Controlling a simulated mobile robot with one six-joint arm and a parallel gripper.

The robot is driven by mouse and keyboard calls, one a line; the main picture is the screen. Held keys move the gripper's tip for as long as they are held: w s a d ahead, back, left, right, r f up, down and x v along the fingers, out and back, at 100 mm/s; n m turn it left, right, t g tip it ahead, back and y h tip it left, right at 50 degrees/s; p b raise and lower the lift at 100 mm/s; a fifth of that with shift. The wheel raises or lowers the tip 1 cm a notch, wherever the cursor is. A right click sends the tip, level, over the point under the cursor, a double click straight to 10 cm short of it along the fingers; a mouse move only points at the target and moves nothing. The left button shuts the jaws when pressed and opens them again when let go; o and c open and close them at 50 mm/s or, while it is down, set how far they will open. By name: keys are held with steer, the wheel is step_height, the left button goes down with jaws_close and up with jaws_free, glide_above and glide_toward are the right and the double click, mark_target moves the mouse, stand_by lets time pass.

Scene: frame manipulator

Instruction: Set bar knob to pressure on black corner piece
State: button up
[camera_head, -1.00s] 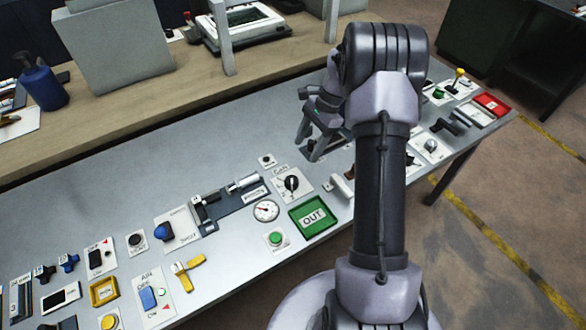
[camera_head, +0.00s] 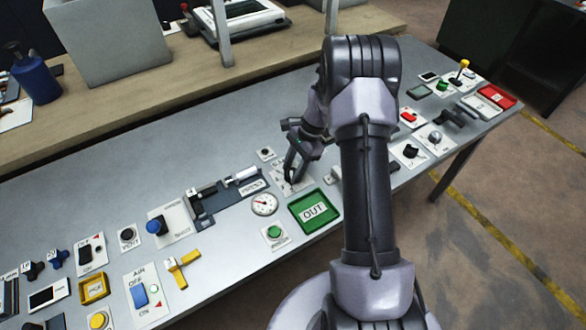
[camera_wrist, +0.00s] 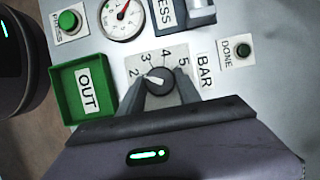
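The BAR knob (camera_wrist: 159,81) is a round black dial with a white pointer on a pale plate marked 2, 3, 4 and 5. In the wrist view its pointer faces left, toward the 2. My gripper (camera_wrist: 160,84) has one finger on each side of the knob; I cannot tell if they touch it. In the head view my gripper (camera_head: 291,178) is low over the BAR plate (camera_head: 302,184) and hides most of the knob. A dark angular piece (camera_head: 453,117) lies at the right of the bench; I cannot read any value on it or tell if it is the corner piece.
A green OUT tray (camera_head: 313,212), a pressure gauge (camera_head: 264,203) and a green button (camera_head: 274,231) sit close by. The press fixture (camera_head: 225,202) is to the left, and a DONE button (camera_wrist: 242,50) is beside the BAR label. Bare bench lies behind the press.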

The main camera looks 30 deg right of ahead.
jaws_close()
steer(key=m+t+b, duration=0.1)
steer(key=m, duration=0.3)
steer(key=shift+s+t, duration=0.1)
steer(key=shift+t, duration=0.2)
steer(key=m+t, duration=0.1)
steer(key=m, duration=0.2)
steer(key=shift+s+m+h+b, duration=0.1)
steer(key=shift+m+h+b, duration=0.2)
steer(key=shift+h+b, duration=0.1)
steer(key=m+t+h, duration=0.1)
steer(key=m, duration=0.3)
steer(key=shift+a+b, duration=0.15)
steer(key=shift+b, duration=0.15)
steer(key=shift+s+a+m+t+h, duration=0.1)
steer(key=shift+m+t+h, duration=0.25)
steer(key=shift+m, duration=0.65)
steer(key=shift+m+t+h, duration=0.15)
steer(key=shift+m+h, duration=0.3)
steer(key=shift+m, duration=0.55)
